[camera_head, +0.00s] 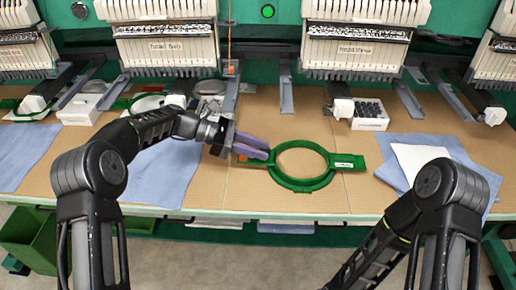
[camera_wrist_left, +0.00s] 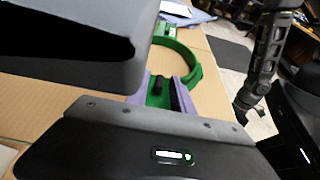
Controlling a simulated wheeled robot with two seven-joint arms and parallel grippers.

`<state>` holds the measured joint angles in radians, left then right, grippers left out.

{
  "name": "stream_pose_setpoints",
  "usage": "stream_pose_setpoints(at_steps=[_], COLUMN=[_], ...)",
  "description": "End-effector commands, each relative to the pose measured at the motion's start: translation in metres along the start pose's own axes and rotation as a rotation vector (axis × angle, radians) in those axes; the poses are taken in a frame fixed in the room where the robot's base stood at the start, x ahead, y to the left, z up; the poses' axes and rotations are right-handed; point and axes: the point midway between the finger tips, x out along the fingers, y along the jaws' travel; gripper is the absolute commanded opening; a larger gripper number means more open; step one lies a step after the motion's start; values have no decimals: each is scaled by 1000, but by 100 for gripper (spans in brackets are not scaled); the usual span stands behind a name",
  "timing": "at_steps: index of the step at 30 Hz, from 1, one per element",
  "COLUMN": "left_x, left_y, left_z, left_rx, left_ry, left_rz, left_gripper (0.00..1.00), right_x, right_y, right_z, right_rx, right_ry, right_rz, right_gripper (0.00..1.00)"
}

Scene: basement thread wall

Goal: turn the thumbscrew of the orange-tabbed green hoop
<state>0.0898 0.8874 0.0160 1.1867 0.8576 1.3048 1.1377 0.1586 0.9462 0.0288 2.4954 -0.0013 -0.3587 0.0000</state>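The green hoop (camera_head: 300,187) lies flat on the tan table top at its front middle, with a side arm bearing a white label at its right. Its orange tab (camera_head: 242,159) shows at the left, partly hidden by my left gripper (camera_head: 268,152). That gripper's two purple fingers reach over the hoop's left side. In the left wrist view the fingers (camera_wrist_left: 160,94) are apart, one on each side of the hoop's green bracket and a dark thumbscrew (camera_wrist_left: 157,83); I cannot tell whether they touch it. My right arm shows at the right, but its gripper is out of view.
Blue cloth (camera_head: 165,175) lies left of the hoop, and blue cloth with a white sheet (camera_head: 418,160) lies right. A white box of dark pieces (camera_head: 370,115) stands behind. Embroidery machine heads (camera_head: 165,45) line the back. A green bin (camera_head: 40,240) is below the table's front left.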

Motion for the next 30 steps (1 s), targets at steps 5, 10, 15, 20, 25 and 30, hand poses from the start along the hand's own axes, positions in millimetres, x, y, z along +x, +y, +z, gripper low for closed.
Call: stream_pose_setpoints(at_steps=[5, 10, 15, 20, 25, 30], left_x=[0, -2, -18, -45, -68, -77], left_y=[0, 0, 1, 2, 0, 0], left_z=[0, 0, 0, -1, 2, 1], left_rx=[0, 0, 1, 1, -1, -1], left_ry=[0, 0, 0, 0, -3, -1], left_rz=[1, 2, 4, 6, 1, 1], left_gripper=[33, 33, 33, 33, 33, 33], right_x=[0, 0, 1, 3, -6, -10], right_y=[0, 0, 0, 1, -2, -4], right_z=[0, 0, 0, 0, 0, 0], right_rx=[0, 0, 0, 0, 0, 0], right_ry=[0, 0, 0, 0, 0, 0], right_rz=[0, 0, 0, 0, 0, 0], right_gripper=[100, 100, 100, 100, 100, 100])
